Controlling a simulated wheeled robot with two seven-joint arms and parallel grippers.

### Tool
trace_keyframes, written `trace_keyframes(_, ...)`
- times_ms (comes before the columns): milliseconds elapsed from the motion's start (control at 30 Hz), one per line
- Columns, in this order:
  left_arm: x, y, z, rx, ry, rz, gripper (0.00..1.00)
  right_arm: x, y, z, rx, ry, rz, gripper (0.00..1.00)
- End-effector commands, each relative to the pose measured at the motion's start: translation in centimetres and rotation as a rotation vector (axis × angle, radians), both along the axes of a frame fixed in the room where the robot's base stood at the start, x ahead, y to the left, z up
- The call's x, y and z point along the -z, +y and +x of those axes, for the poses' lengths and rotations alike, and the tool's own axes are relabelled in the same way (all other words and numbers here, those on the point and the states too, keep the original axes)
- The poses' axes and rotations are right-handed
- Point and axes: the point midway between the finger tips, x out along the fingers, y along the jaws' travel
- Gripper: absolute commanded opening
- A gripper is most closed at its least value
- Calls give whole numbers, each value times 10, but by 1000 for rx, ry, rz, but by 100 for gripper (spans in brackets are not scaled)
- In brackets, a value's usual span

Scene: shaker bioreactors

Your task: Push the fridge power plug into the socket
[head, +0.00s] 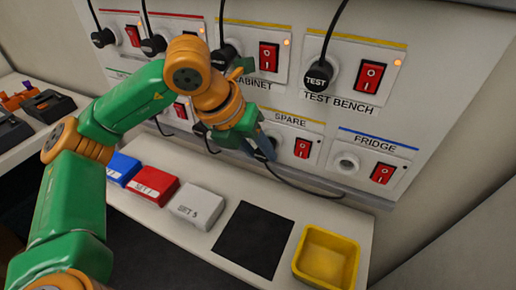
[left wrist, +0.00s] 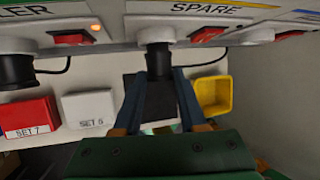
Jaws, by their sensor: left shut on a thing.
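My left gripper (head: 264,148) is at the SPARE outlet in the lower row of the wall panel. In the left wrist view its two blue-grey fingers (left wrist: 161,78) are closed on the sides of a black plug (left wrist: 158,60). The plug is at the white SPARE socket (left wrist: 153,28); I cannot tell how deep it sits. In the head view the gripper hides it. A black cable (head: 318,192) runs right along the panel's lower edge. The FRIDGE socket (head: 347,163) is round, white and empty, to the right of SPARE. My right gripper is not in view.
The FRIDGE red switch (head: 383,173) sits beside its socket. The TEST BENCH plug (head: 318,77) and others fill the upper row. Below, a shelf holds a blue, a red (head: 150,185) and a white box (head: 198,207), a black mat (head: 252,240) and a yellow bin (head: 301,262).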

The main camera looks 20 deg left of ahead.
Motion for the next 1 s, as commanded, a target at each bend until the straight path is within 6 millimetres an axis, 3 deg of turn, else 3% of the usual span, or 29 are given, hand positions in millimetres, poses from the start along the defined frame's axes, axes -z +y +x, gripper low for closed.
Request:
trace_keyframes(833, 0, 0, 11, -1, -2, 0, 0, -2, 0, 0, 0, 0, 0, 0)
trace_keyframes(867, 0, 0, 11, -1, -2, 0, 49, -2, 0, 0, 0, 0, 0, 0)
trace_keyframes(967, 0, 0, 11, 0, -1, 0, 76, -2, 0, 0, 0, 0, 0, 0)
trace_keyframes(1000, 0, 0, 11, 0, -1, 0, 76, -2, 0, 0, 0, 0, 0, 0)
